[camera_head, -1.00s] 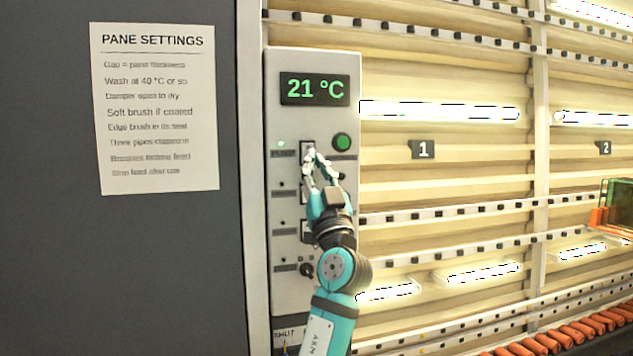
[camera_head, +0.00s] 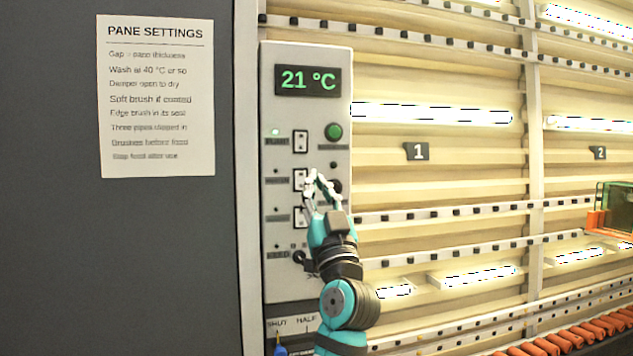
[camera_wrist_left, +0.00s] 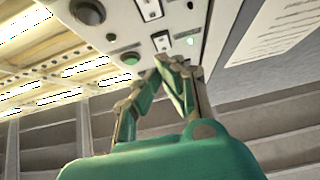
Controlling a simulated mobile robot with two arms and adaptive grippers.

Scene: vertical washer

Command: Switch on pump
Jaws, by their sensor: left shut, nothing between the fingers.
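The grey control panel (camera_head: 305,60) carries a column of rocker switches. The top switch (camera_head: 300,141) has a label beside it that seems to read PUMP, and the small lamp (camera_head: 275,132) above that label glows green. The second switch (camera_head: 299,180) and third switch (camera_head: 300,217) are partly covered by my left gripper (camera_head: 312,178), and the lamps beside them are dark. My left gripper is shut and empty, in front of the panel below the top switch. In the left wrist view its fingertips (camera_wrist_left: 172,62) lie close to a switch (camera_wrist_left: 162,41); contact cannot be told.
A round green button (camera_head: 333,132) sits right of the top switch, under the 21 °C display (camera_head: 308,81). A dark knob (camera_head: 299,258) is low on the panel. A settings sheet (camera_head: 157,95) hangs on the dark wall at left. Washer rails and rollers (camera_head: 570,340) lie right.

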